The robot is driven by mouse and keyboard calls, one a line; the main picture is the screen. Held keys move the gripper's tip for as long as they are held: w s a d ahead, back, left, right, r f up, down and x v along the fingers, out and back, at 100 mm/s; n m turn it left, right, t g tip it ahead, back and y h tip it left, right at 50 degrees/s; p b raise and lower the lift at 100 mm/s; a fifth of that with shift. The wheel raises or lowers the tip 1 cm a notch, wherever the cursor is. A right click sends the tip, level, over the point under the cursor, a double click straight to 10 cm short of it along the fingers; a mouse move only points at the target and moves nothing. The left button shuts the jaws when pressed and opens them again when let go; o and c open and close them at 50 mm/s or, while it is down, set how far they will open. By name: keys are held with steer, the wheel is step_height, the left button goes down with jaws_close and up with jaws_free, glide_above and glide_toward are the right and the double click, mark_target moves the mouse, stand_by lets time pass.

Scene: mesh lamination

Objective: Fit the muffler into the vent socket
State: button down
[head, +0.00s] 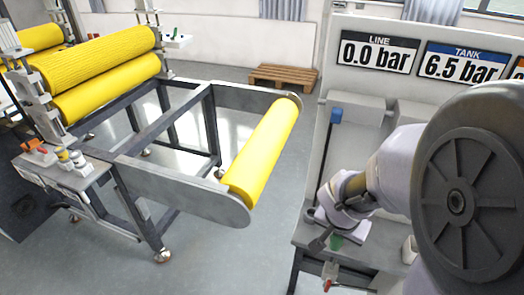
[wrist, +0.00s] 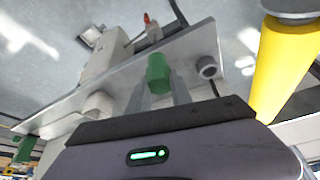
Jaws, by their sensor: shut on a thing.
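The muffler is a green cylinder (wrist: 158,72) held between the two fingers of my gripper (wrist: 160,88) in the wrist view. The fingers are shut on its lower part, and its rounded end sticks out past the tips. A grey round ring with a dark hole (wrist: 207,67), which looks like the vent socket, is just right of the muffler and apart from it. In the head view a bit of green (head: 336,242) shows below my gripper (head: 328,240) at the bench. My arm hides part of this area, and I cannot make out the socket there.
A grey bench (head: 308,236) stands at the right, with a red-tipped fitting (head: 327,285) at its front edge. A yellow roller (head: 262,150) on a frame is to the left, with open floor between.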

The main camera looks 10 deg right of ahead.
steer(key=w, duration=0.4)
steer(key=w+f, duration=0.1)
steer(key=w, duration=0.8)
steer(key=shift+w+a+f, duration=0.15)
steer(key=shift+w+f, duration=0.1)
step_height(320, 180, down, 4)
steer(key=shift+w+r+b, duration=0.1)
steer(key=shift+b, duration=0.9)
steer(key=shift+r, duration=0.1)
steer(key=c, duration=1.2)
jaws_free()
steer(key=shift+o, duration=0.2)
